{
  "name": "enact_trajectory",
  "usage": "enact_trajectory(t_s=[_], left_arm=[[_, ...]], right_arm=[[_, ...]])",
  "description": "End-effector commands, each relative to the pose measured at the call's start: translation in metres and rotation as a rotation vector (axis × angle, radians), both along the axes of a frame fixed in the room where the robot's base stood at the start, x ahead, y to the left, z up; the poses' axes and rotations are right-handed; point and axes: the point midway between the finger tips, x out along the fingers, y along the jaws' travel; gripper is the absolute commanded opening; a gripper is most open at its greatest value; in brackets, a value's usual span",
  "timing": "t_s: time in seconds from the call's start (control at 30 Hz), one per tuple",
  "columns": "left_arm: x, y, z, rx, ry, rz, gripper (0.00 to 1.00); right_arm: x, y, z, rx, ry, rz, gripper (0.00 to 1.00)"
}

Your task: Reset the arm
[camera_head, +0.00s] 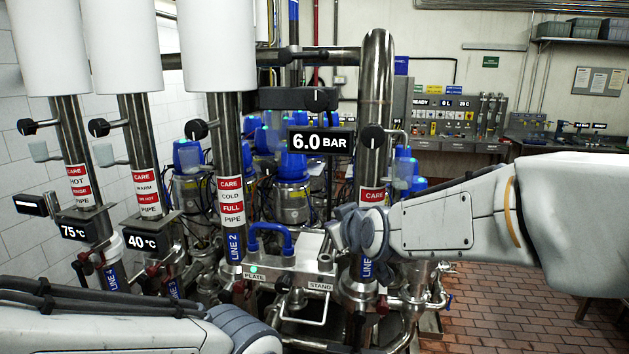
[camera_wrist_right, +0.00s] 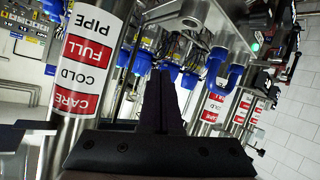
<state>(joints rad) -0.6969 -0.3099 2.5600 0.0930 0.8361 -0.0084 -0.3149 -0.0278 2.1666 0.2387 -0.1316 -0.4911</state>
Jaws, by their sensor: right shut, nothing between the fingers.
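My right arm (camera_head: 470,225) comes in from the right in the head view, and its grey wrist joint lies in front of a steel pipe. The right gripper's fingers are hard to make out there. In the right wrist view my right gripper (camera_wrist_right: 162,95) shows dark fingers closed together with nothing between them. My left arm (camera_head: 130,330) lies low along the bottom left of the head view. Its grey joint shows near the bottom edge, and its gripper is out of view.
Steel pipes with labels, the cold pipe (camera_head: 230,190) among them, stand left and centre. A blue handle (camera_head: 270,236) stands on the plate stand; it shows in the right wrist view (camera_wrist_right: 224,72). A 6.0 BAR display (camera_head: 320,141) hangs above. Brick-tiled floor (camera_head: 500,310) is open at right.

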Motion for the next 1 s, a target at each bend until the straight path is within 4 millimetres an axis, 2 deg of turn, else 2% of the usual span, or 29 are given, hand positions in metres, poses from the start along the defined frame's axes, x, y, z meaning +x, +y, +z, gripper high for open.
enact_trajectory(t_s=[0.03, 0.1, 0.2, 0.3, 0.4, 0.63, 0.67, 0.7, 0.87, 1.0], left_arm=[[0.0, 0.0, 0.0, 0.0, 0.0, 0.0, 0.5], [0.0, 0.0, 0.0, 0.0, 0.0, 0.0, 0.5], [0.0, 0.0, 0.0, 0.0, 0.0, 0.0, 0.5], [0.0, 0.0, 0.0, 0.0, 0.0, 0.0, 0.5], [0.0, 0.0, 0.0, 0.0, 0.0, 0.0, 0.5], [0.0, 0.0, 0.0, 0.0, 0.0, 0.0, 0.5], [0.0, 0.0, -0.001, 0.0, 0.0, 0.0, 0.5], [0.0, 0.0, -0.017, -0.001, -0.001, 0.0, 0.5], [0.0, 0.0, -0.046, 0.0, 0.0, 0.001, 0.5], [0.0, 0.0, -0.076, 0.0, 0.0, 0.002, 0.5]], right_arm=[[-0.011, -0.021, -0.035, -0.001, 0.107, -0.042, 0.0], [-0.032, -0.046, -0.076, 0.005, 0.25, -0.1, 0.0], [-0.065, -0.076, -0.123, 0.017, 0.426, -0.183, 0.0], [-0.096, -0.098, -0.156, 0.026, 0.565, -0.257, 0.0], [-0.127, -0.116, -0.181, 0.034, 0.684, -0.326, 0.0], [-0.194, -0.147, -0.221, 0.048, 0.912, -0.474, 0.0], [-0.203, -0.149, -0.226, 0.049, 0.939, -0.491, 0.0], [-0.201, -0.139, -0.237, 0.037, 0.93, -0.457, 0.0], [-0.21, -0.114, -0.257, 0.001, 0.945, -0.38, 0.0], [-0.223, -0.092, -0.28, -0.037, 0.964, -0.303, 0.0]])
